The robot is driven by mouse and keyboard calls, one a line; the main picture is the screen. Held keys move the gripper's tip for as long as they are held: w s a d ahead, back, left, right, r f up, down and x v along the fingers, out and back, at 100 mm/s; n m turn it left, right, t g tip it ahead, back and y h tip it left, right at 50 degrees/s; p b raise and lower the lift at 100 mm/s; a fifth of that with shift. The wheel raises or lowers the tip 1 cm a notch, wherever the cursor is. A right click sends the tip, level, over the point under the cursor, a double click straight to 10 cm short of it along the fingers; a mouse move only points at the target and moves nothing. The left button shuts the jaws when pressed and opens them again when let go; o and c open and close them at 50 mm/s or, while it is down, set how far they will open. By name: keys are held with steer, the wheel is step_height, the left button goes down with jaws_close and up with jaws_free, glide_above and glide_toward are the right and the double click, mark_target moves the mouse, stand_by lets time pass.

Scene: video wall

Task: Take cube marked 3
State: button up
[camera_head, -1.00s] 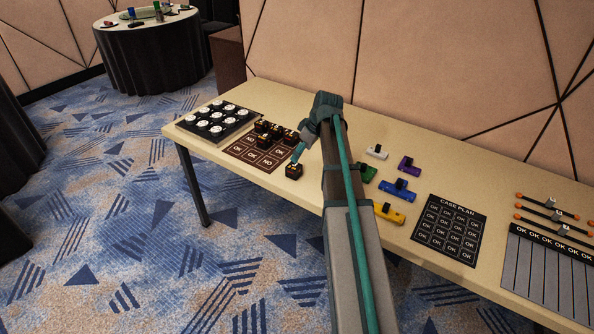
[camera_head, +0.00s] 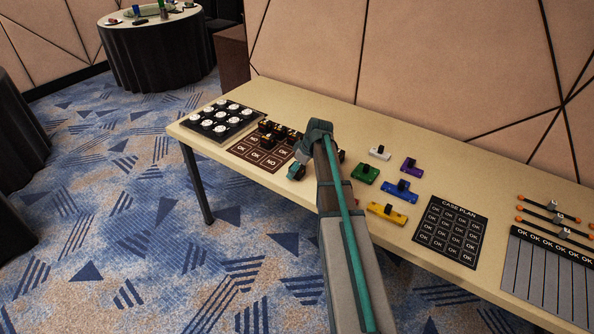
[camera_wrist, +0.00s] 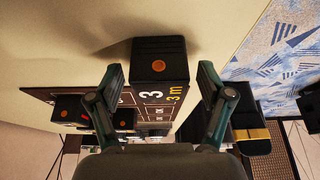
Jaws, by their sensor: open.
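The cube marked 3 (camera_wrist: 160,92) is black, with an orange dot on one face and the white 3 on another. In the wrist view it sits between the two fingers of my gripper (camera_wrist: 162,76), with a gap visible on each side. My gripper is open and not closed on it. In the head view my gripper (camera_head: 297,170) is low near the table's front edge, at the right end of the brown OK/NO mat (camera_head: 251,152). There the cube is mostly hidden by the gripper.
Other dark cubes (camera_head: 270,128) stand on the mat's back part; two show left in the wrist view (camera_wrist: 70,110). A board with white round pieces (camera_head: 222,117) is farther left. Green (camera_head: 364,174), blue (camera_head: 401,191) and yellow (camera_head: 387,213) blocks lie right of my arm.

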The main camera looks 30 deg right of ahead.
steer(key=c, duration=1.3)
steer(key=shift+r, duration=0.1)
